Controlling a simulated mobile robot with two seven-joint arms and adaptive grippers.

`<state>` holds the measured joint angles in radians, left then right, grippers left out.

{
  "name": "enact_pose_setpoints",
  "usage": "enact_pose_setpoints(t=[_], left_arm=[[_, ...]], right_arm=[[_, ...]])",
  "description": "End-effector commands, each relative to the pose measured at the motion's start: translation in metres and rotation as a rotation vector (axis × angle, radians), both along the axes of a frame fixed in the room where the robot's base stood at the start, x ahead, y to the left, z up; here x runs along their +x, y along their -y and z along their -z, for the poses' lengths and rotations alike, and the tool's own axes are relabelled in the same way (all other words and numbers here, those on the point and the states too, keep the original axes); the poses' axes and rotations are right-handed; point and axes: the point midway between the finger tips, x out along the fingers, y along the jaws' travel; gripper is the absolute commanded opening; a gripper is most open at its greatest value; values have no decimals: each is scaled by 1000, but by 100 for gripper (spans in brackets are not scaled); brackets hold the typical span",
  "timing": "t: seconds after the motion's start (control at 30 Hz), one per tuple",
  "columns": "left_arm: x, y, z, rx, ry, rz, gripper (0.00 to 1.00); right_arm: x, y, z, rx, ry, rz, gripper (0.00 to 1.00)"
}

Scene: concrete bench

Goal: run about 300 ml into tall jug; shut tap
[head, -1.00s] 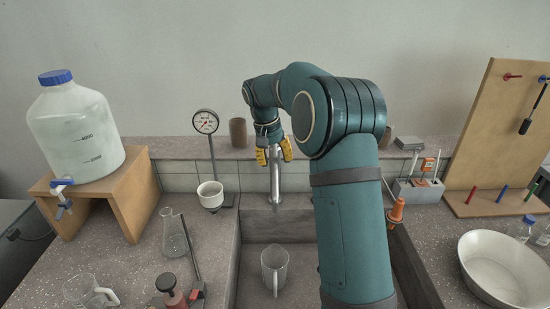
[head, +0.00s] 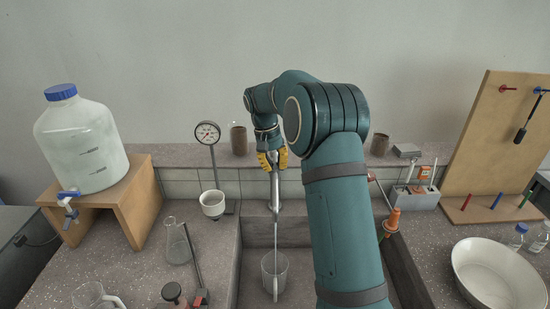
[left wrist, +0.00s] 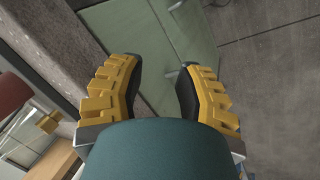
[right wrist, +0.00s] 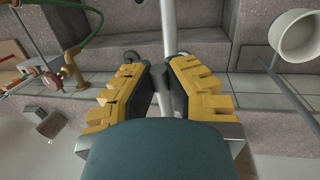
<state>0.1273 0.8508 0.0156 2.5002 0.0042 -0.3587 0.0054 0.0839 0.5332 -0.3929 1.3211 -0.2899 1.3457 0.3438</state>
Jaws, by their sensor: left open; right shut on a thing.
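The tap (head: 275,190) stands at the back of the sink. My right gripper (head: 272,158) is at its top, shut on the tap's handle; in the right wrist view the fingers (right wrist: 164,72) close around a dark knob beside the pale tap pipe (right wrist: 168,25). A thin stream runs from the spout into the clear tall jug (head: 268,273), which stands upright in the sink under it. The water level in the jug cannot be read. My left gripper (left wrist: 160,78) is open and empty, above the floor beside green cabinet doors; it is outside the head view.
A second clear jug (head: 92,296), a flask (head: 176,245) and a dial gauge stand (head: 208,132) are left of the sink. A big bottle (head: 85,150) sits on a wooden stand. A white basin (head: 490,272) and a pegboard (head: 495,140) are right.

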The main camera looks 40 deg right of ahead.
Motion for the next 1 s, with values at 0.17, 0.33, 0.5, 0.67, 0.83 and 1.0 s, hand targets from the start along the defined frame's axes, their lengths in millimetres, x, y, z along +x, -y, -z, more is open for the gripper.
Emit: enact_pose_setpoints(t=[0.17,0.33,0.5,0.67,0.83,1.0], left_arm=[[1,0,-14,1,3,-3,34],[1,0,-12,1,2,-4,34],[1,0,-12,1,2,-4,34],[1,0,-12,1,2,-4,34],[1,0,-12,1,2,-3,34],[1,0,-12,1,2,-3,34]], right_arm=[[-1,0,-4,19,-22,0,0],[-1,0,-2,21,-23,0,0],[-1,0,-2,19,-22,0,31],[-1,0,-2,20,-22,0,44],[0,0,-3,20,-21,0,44],[3,0,-14,19,-18,-1,44]])
